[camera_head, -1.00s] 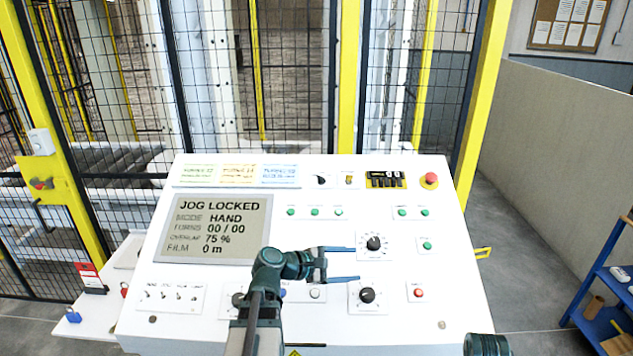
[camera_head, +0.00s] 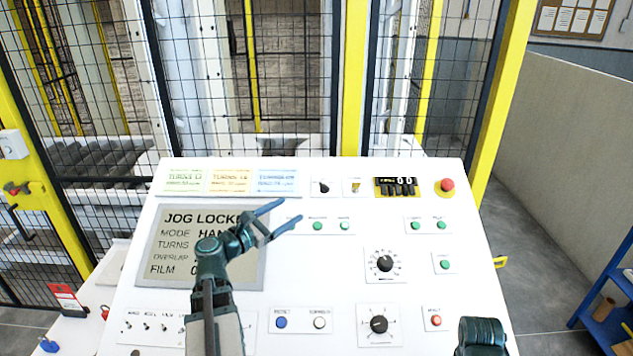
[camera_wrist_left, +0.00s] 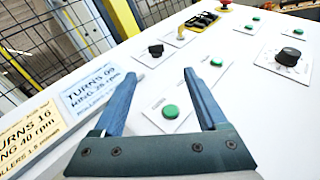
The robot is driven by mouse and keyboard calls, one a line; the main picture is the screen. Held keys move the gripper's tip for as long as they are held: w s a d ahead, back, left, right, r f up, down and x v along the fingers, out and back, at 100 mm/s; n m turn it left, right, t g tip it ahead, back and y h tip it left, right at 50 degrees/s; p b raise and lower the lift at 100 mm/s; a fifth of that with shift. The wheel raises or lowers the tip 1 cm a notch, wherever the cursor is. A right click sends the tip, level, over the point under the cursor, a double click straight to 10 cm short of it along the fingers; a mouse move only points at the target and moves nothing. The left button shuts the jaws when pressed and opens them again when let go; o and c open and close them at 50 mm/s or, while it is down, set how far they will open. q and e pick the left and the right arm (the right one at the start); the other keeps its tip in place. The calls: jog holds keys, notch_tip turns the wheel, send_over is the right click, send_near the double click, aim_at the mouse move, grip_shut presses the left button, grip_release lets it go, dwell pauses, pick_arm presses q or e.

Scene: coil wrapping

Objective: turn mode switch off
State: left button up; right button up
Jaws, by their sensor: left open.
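The likely mode switch, a small black rotary knob (camera_head: 322,187) on a white plate, is in the top row of the sloped white panel (camera_head: 340,260); its label is too small to read. It also shows in the left wrist view as a black knob (camera_wrist_left: 154,51), ahead of the fingertips. My left gripper (camera_head: 292,209) is open and empty, its blue fingers short of the knob, to its lower left. In the left wrist view the open left gripper (camera_wrist_left: 163,72) has a green button (camera_wrist_left: 170,112) between its fingers.
The display (camera_head: 165,260) reads JOG LOCKED, partly covered by my left arm. Turn cards (camera_head: 230,182) lie left. A mesh fence (camera_head: 280,80) rises behind.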

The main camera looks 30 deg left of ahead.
aim_at(323, 187)
pick_arm(q)
jog(key=shift+w+a, duration=0.3)
jog(key=shift+a, duration=0.1)
jog(key=shift+w+d+r, duration=0.1)
jog(key=shift+r, duration=0.05)
jog(key=w+d, duration=0.1)
jog(key=w, duration=0.8)
jog(key=w+d, duration=0.1)
jog(key=w, duration=0.3)
jog(key=shift+w+d, duration=0.15)
jog(key=shift+d, duration=0.15)
jog(key=shift+c, duration=0.2)
grip_shut()
